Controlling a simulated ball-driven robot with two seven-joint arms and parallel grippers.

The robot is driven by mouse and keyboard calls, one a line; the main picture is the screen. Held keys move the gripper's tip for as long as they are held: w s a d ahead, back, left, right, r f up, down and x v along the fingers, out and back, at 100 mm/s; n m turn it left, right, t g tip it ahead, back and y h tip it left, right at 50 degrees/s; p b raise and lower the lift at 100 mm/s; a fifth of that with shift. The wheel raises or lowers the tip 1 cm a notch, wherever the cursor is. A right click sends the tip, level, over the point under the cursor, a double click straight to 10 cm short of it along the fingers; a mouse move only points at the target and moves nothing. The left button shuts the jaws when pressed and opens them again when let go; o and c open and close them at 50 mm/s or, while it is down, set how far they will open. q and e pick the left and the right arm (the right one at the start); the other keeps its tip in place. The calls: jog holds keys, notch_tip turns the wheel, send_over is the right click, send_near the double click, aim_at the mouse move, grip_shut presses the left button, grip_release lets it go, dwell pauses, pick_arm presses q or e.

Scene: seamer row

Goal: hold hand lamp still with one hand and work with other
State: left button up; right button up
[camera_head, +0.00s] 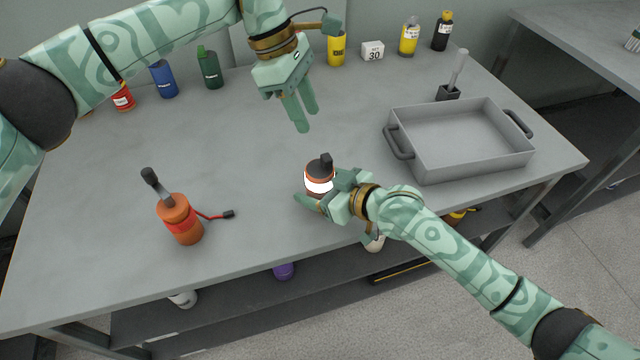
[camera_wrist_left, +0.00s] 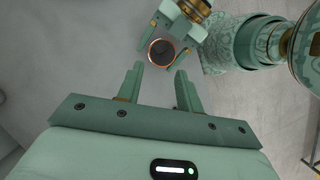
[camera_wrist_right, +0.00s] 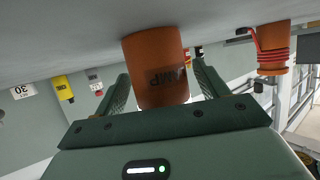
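The hand lamp (camera_head: 319,178) stands upright on the grey bench, with a lit white band and a black top. In the right wrist view its orange body (camera_wrist_right: 157,65) shows dark lettering, partly legible as "AMP". My right gripper (camera_head: 318,195) is low at the bench with its fingers on either side of the lamp; narrow gaps seem to show, so it looks open around it. The left wrist view shows the lamp's round top (camera_wrist_left: 162,52) between those fingers. My left gripper (camera_head: 301,118) is open and empty, above the bench behind the lamp.
An orange canister (camera_head: 180,222) with a dark lever and red cord stands at the left front. A grey tray (camera_head: 465,165) with handles sits at the right. Several bottles and a white "30" block (camera_head: 372,51) line the back. The bench's middle left is clear.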

jog(key=c, duration=0.9)
pick_arm(q)
jog(key=c, duration=0.3)
jog(key=shift+s+d+f, duration=0.1)
jog(key=shift+s+d, duration=0.15)
jog(key=shift+d, duration=0.2)
jog(key=shift+s+d+f, duration=0.1)
jog(key=shift+s+d, duration=0.15)
jog(key=shift+d, duration=0.2)
grip_shut()
jog(key=n, duration=0.2)
jog(key=d+n, duration=0.1)
jog(key=n, duration=0.3)
jog(key=shift+s+d+n+t, duration=0.2)
jog(key=shift+d+n+t, duration=0.1)
jog(key=shift+d+n, duration=0.1)
jog(key=n, duration=0.5)
jog(key=shift+d+r+n, duration=0.1)
jog(key=shift+d+n, duration=0.3)
jog(key=n, duration=1)
jog(key=d+n+t, duration=0.1)
jog(key=n, duration=1)
jog(key=w+r+n+t, duration=0.1)
jog(key=n, duration=0.9)
jog(key=shift+d, duration=0.35)
